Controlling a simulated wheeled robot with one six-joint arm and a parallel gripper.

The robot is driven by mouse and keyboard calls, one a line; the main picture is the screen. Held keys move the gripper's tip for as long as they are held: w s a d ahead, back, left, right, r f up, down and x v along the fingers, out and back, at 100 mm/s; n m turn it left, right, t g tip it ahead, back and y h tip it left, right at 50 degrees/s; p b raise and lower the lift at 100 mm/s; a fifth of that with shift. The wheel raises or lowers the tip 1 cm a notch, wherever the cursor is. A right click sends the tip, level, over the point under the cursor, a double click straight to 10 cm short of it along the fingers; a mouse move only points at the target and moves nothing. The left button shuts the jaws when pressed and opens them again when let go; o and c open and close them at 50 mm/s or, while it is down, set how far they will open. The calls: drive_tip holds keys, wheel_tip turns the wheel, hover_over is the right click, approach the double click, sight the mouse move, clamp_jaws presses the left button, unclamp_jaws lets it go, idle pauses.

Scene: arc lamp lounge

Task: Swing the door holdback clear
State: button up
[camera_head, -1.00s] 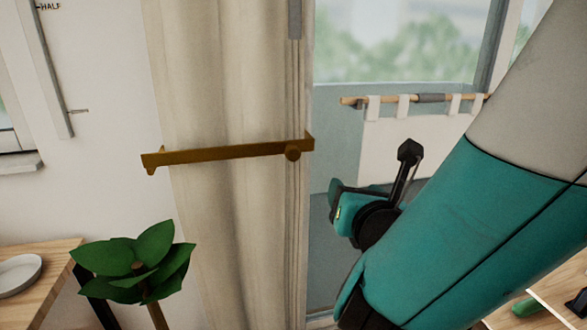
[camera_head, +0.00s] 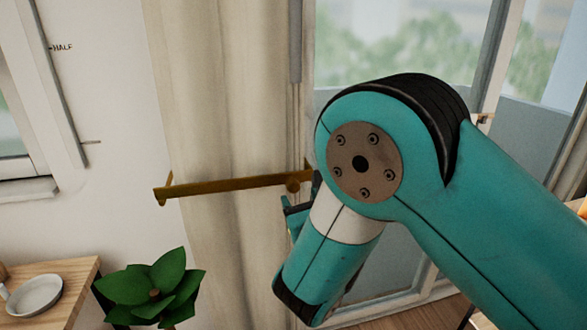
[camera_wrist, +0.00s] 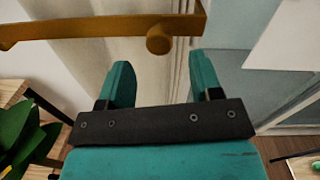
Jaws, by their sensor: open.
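The door holdback (camera_head: 235,186) is a brown bar lying across the beige curtain (camera_head: 205,120), with a round knob near its right end. In the wrist view the holdback (camera_wrist: 95,25) crosses the top, and its knob (camera_wrist: 159,40) is beyond the gap between my fingers. My gripper (camera_wrist: 163,80) is open with two teal fingers apart and nothing between them. The knob looks ahead of the fingertips, not between them. In the head view my arm hides most of my gripper, near the bar's right end.
A green-leaved plant (camera_head: 155,288) stands below the bar at the lower left. A wooden table (camera_head: 70,275) with a plate (camera_head: 35,297) is at the far left. A glazed door (camera_head: 400,45) is behind my arm at right.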

sight(294, 189)
drive_tip(key=p+x, duration=0.2)
drive_tip(key=x, duration=0.4)
drive_tip(key=shift+w, duration=0.1)
clamp_jaws()
